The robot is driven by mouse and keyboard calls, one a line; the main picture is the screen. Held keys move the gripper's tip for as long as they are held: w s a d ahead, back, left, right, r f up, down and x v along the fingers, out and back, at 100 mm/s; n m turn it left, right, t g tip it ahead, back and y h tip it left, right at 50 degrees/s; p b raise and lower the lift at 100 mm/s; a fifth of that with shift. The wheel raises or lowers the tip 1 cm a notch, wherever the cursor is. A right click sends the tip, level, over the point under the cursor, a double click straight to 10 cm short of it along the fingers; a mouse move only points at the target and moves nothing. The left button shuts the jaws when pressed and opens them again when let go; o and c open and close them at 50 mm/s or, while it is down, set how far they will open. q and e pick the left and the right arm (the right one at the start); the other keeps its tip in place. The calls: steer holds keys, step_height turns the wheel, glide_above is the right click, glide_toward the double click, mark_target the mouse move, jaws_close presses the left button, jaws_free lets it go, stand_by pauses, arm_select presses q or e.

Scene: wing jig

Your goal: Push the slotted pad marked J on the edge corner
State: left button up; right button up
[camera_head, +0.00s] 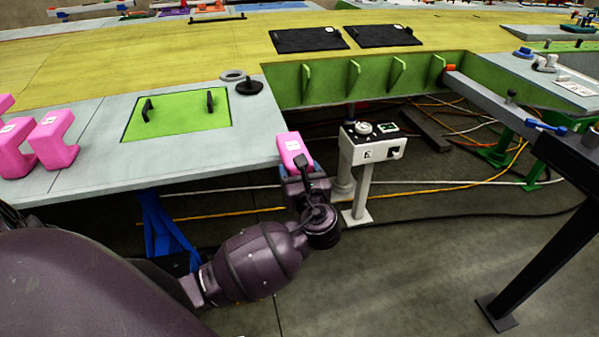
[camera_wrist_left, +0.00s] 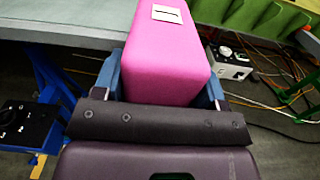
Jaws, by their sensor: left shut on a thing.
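A pink pad (camera_head: 292,150) with a white label is at the near right corner of the grey wing panel (camera_head: 215,155). In the left wrist view the pink pad (camera_wrist_left: 170,60) fills the space between the blue fingers of my left gripper (camera_wrist_left: 165,85), which is shut on it. The mark on its label is too small to read. My left gripper (camera_head: 300,175) reaches in from below at the panel's corner. The pad's far side and slot are hidden, so I cannot tell whether it touches the edge. My right gripper is not in view.
Other pink slotted pads (camera_head: 55,138) stand on the panel at the left. A green plate with two black handles (camera_head: 178,113) lies on the panel. A white control box on a post (camera_head: 372,148) stands right of my gripper. Cables cross the floor.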

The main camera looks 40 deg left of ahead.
arm_select(q)
steer(key=shift+a, duration=0.1)
steer(key=shift+w+a, duration=0.3)
steer(key=shift+p+x, duration=0.35)
steer(key=shift+x, duration=0.85)
steer(key=shift+w+a+f, duration=0.15)
steer(key=shift+w+a, duration=0.05)
steer(key=shift+a, duration=0.05)
steer(key=shift+w+a, duration=0.2)
steer(key=o, duration=1.1)
